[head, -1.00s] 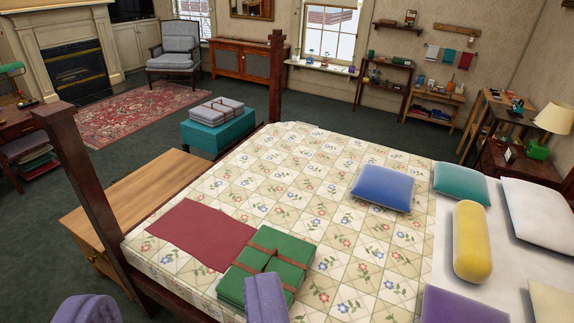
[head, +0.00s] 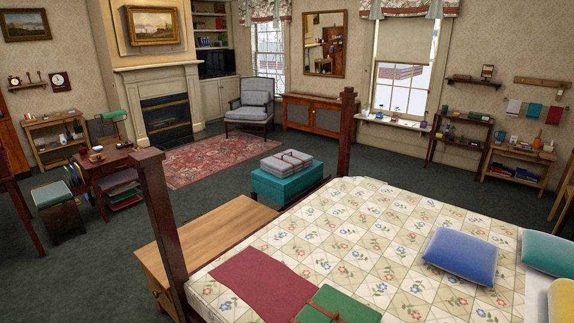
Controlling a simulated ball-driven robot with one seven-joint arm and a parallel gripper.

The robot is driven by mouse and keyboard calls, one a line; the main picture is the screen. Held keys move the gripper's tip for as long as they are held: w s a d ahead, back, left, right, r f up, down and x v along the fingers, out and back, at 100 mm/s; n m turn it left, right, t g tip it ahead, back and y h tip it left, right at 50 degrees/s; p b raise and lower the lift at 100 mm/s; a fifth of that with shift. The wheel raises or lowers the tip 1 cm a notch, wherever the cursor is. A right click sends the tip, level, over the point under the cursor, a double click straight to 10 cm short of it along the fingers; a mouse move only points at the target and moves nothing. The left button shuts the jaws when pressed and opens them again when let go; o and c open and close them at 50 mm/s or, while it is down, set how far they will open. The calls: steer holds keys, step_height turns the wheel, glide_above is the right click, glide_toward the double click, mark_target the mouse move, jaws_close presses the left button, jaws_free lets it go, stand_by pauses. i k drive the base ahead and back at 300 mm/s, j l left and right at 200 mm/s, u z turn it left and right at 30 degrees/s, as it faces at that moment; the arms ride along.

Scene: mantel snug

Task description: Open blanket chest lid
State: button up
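A long wooden chest (head: 205,238) with a flat, light brown top stands at the foot of the bed, left of centre in the head view. Its top lies flat and looks shut, with nothing on it. A dark bedpost (head: 163,225) stands in front of it and hides part of it, and its lower front is cut off by the bottom edge of the picture. A small knob seems to show on its near end. My gripper is not in view.
The bed (head: 345,225) fills the lower right, with a red cloth (head: 264,282) and a green folded bundle (head: 338,304). A teal box (head: 290,183) bearing folded grey blankets (head: 287,161) stands behind the chest. Green carpet (head: 110,265) is open to the chest's left.

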mark_target(202, 239)
steer(key=u, duration=0.5)
steer(key=i+j+u, duration=0.2)
steer(key=u, duration=0.3)
steer(key=i+j+u, duration=0.2)
steer(key=u, duration=0.3)
steer(key=i+u, duration=0.25)
steer(key=u, duration=0.2)
steer(key=i+j, duration=0.1)
steer(key=i, duration=5.25)
steer(key=i+z, duration=0.2)
steer(key=z, duration=0.25)
steer(key=i+j+z, duration=0.1)
steer(key=z, duration=0.4)
steer(key=i+j+z, duration=0.15)
steer(key=z, duration=0.3)
steer(key=i+j+z, duration=0.15)
steer(key=z, duration=2.15)
